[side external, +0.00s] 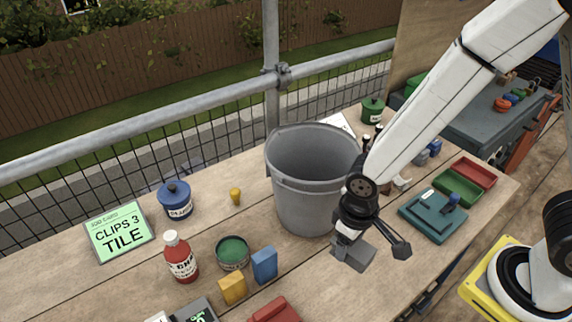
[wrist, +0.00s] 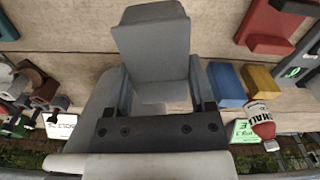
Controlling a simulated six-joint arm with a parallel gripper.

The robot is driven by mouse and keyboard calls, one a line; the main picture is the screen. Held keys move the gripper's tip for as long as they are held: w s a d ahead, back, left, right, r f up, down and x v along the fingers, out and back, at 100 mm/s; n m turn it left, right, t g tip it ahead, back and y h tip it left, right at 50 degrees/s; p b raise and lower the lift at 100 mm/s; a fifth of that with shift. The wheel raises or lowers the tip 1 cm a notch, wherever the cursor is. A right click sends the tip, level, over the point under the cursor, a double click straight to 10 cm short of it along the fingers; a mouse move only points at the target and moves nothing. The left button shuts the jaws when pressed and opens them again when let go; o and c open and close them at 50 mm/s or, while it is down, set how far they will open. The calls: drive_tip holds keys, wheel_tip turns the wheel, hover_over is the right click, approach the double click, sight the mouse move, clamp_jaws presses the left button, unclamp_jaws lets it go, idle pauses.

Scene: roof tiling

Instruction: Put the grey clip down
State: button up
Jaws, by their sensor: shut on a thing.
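My gripper (side external: 347,233) hangs over the wooden bench, in front of and to the right of the large grey bucket. It is shut on the grey clip (side external: 354,255), a blocky grey piece below the jaws. In the wrist view the clip (wrist: 152,45) fills the top middle, beyond the jaws (wrist: 158,90), with a broad flat face. The clip looks held above the bench; the exact gap beneath it is hard to tell.
The bucket (side external: 304,190) stands close behind my gripper. A blue block (side external: 264,264), yellow block (side external: 232,289), green tin (side external: 232,252) and red bottle (side external: 180,257) stand to the left. A teal case (side external: 432,216) lies to the right. Bare bench (side external: 345,292) shows in front.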

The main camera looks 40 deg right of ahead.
drive_tip(key=shift+r, duration=0.15)
wheel_tip(320, 180, up, 18)
drive_tip(key=w+d+r+m, duration=0.1)
drive_tip(key=w+d+m, duration=1)
drive_tip(key=w+d, duration=0.45)
drive_tip(key=d+f+m, duration=0.1)
drive_tip(key=d+m, duration=0.8)
drive_tip(key=d, duration=1.8)
wheel_tip(320, 180, down, 18)
drive_tip(key=shift+s, duration=0.25)
drive_tip(key=shift+a+f, duration=0.1)
